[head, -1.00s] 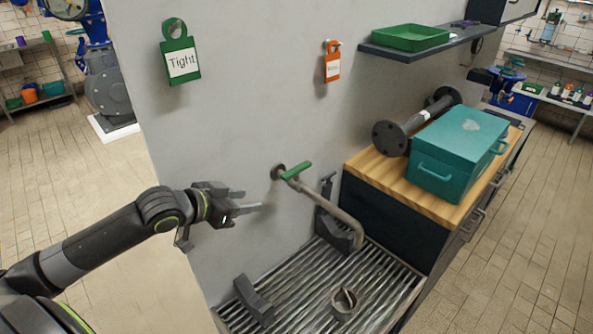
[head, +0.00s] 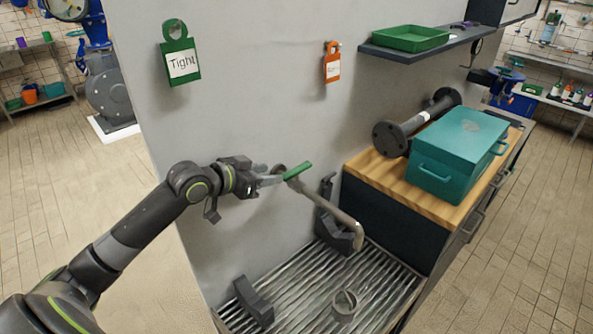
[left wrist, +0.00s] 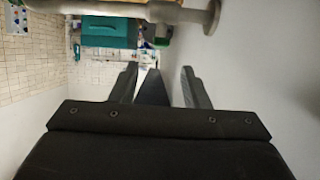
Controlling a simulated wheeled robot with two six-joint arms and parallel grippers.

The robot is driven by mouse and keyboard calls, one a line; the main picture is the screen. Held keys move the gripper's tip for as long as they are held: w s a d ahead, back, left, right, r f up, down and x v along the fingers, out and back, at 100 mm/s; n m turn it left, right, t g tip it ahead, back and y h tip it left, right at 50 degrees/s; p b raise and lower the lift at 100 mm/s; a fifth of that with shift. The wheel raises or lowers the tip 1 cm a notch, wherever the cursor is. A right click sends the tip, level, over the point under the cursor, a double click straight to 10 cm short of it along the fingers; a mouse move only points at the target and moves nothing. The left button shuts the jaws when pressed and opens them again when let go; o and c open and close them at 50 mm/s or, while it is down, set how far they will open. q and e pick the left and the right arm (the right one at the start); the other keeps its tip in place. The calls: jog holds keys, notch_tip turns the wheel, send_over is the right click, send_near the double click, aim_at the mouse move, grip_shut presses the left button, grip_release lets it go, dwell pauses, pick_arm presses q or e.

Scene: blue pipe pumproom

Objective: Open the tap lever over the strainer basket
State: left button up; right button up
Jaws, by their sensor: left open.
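The tap has a green lever (head: 298,171) and a grey pipe spout (head: 333,211) that slants down from the wall. The strainer basket (head: 344,302), a small round metal cup, sits on the ribbed drain grate (head: 300,306) below the spout. My left gripper (head: 275,176) is open, with its fingertips close to the wall end of the tap, just left of the green lever. I cannot tell whether they touch it. In the left wrist view the open fingers (left wrist: 159,85) show, and the tap pipe (left wrist: 140,10) crosses the top edge. My right gripper is out of view.
A green "Tight" tag (head: 182,62) and an orange tag (head: 332,63) hang on the wall. Dark brackets (head: 254,300) stand on the grate. To the right, a wooden counter (head: 385,178) holds a teal toolbox (head: 455,150) and a flanged pipe (head: 410,128), below a shelf (head: 440,42).

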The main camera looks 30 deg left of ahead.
aim_at(293, 171)
pick_arm(q)
jog(key=p+x, duration=0.1)
jog(key=x, duration=1)
grip_shut()
